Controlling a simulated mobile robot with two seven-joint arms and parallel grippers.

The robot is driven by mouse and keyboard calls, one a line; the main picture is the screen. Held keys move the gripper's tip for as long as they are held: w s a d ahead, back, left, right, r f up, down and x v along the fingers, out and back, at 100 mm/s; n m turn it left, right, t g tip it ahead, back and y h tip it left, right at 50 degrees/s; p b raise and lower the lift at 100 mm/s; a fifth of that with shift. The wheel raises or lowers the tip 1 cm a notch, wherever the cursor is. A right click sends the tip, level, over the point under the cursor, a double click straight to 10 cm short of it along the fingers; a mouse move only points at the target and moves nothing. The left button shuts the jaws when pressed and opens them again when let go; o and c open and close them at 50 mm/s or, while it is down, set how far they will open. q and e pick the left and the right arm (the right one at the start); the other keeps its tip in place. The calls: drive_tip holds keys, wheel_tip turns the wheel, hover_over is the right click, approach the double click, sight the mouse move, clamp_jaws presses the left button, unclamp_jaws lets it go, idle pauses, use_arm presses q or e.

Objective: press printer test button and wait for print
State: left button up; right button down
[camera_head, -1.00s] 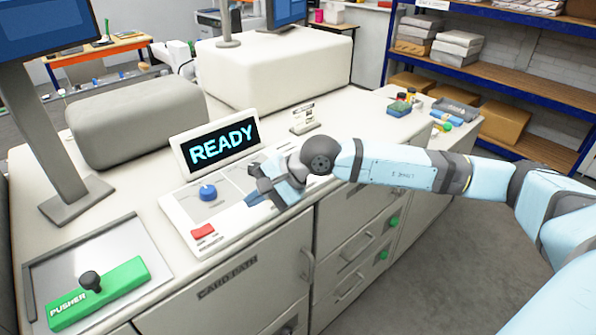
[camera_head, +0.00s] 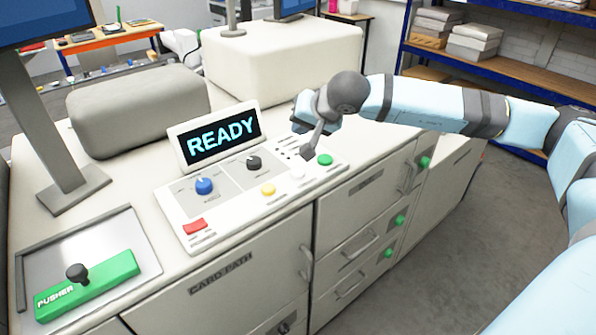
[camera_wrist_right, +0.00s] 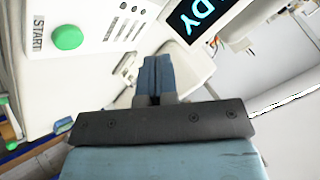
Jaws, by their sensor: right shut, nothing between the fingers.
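The printer's control panel (camera_head: 228,203) has a screen (camera_head: 221,139) reading READY. It carries a red button (camera_head: 195,226), a blue knob (camera_head: 204,185), a black knob (camera_head: 254,163), a yellow button (camera_head: 268,189), a white button (camera_head: 297,174) and a green button (camera_head: 324,159). Most labels are too small to read, and I cannot tell which is the test button. My right gripper (camera_head: 312,150) is shut and empty, above the panel's right end near the white and green buttons. In the right wrist view its closed fingers (camera_wrist_right: 153,68) show beside the green button (camera_wrist_right: 67,37), labelled START. My left gripper is not in view.
A green pusher block (camera_head: 88,286) with a black knob lies on a metal tray (camera_head: 75,249) at lower left. A grey rounded cover (camera_head: 140,112) and a large white housing (camera_head: 285,58) stand behind the panel. Blue-framed shelves (camera_head: 490,55) stand at right.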

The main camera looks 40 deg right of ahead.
sight(300, 171)
wheel_tip(300, 171, down, 9)
drive_tip(key=b, duration=0.4)
drive_tip(key=shift+r, duration=0.2)
drive_tip(key=shift+f, duration=0.15)
drive_tip(key=shift+b, duration=0.35)
idle(1.4)
drive_tip(key=shift+f+b, duration=0.4)
drive_tip(key=shift+b, duration=0.25)
drive_tip(key=shift+f+b, duration=0.4)
drive_tip(key=shift+b, duration=0.2)
idle(0.4)
drive_tip(key=shift+r, duration=0.8)
drive_tip(key=shift+r, duration=0.1)
